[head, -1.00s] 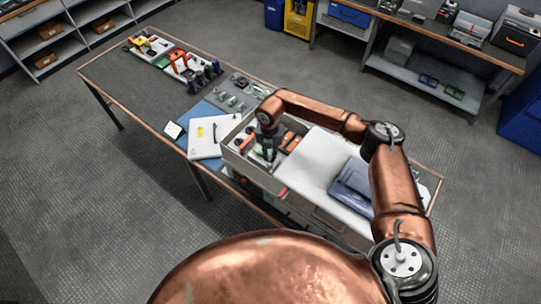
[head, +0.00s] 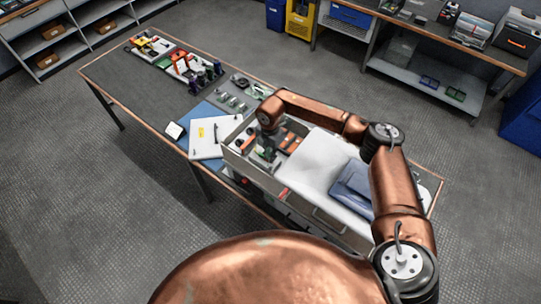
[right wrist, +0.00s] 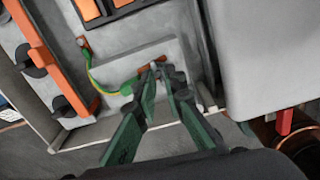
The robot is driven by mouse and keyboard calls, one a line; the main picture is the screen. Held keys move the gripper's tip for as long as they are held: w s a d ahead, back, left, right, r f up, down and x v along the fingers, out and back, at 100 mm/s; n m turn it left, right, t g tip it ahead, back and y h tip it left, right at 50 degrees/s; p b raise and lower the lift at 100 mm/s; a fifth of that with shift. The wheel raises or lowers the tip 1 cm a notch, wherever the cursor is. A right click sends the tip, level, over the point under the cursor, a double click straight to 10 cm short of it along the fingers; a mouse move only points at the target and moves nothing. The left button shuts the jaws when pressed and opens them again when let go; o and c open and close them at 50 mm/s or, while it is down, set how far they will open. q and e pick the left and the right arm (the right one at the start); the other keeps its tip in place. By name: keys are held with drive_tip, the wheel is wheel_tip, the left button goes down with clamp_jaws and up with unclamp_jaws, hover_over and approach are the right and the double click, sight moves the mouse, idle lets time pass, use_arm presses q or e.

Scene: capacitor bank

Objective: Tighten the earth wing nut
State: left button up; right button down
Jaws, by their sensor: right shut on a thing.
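My right gripper (right wrist: 160,72) reaches into the open grey enclosure (head: 258,178) on the bench. In the right wrist view, its green fingers close together on a small pale metal piece at a grey block, which I take to be the earth wing nut (right wrist: 155,65). The fingertips mostly hide it. A green-and-yellow earth wire (right wrist: 98,84) runs to the block just left of the fingertips. In the head view the right gripper (head: 265,154) is small and the nut cannot be made out. My left gripper is not in view.
Orange-and-black parts (right wrist: 42,50) line the enclosure's left side in the right wrist view. A large pale panel (right wrist: 262,50) stands close to the right of the fingers.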

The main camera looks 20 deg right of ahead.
drive_tip(key=shift+w+a+r, duration=0.15)
drive_tip(key=shift+r, duration=0.1)
idle(0.6)
drive_tip(key=c, duration=2.1)
unclamp_jaws()
drive_tip(key=shift+f, duration=0.15)
drive_tip(key=shift+s, duration=0.2)
drive_tip(key=shift+w+r, duration=0.15)
drive_tip(key=shift+r, duration=3.95)
